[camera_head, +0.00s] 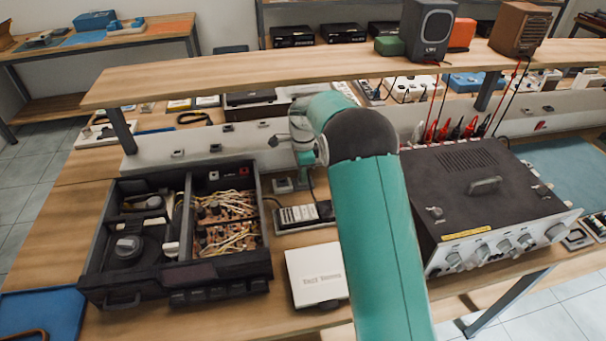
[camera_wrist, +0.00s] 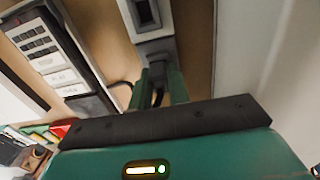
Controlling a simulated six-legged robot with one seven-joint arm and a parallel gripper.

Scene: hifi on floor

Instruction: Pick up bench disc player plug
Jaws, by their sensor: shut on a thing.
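In the wrist view my gripper (camera_wrist: 159,84) has its green fingers closed around a small dark plug (camera_wrist: 157,73), with a dark cord at it. The plug is at the near end of a pale grey socket block (camera_wrist: 153,30) with a dark face; I cannot tell whether it is still seated in it. In the head view the open-topped black disc player (camera_head: 180,284) stands on the bench at left, its inner parts showing.
A dark instrument (camera_head: 485,190) with a knobbed front stands at right. A white box (camera_head: 316,277) lies on the bench between it and the player. A raised wooden shelf (camera_head: 240,75) with speakers (camera_head: 428,30) spans behind, and a grey socket rail (camera_head: 160,157) runs beneath it.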

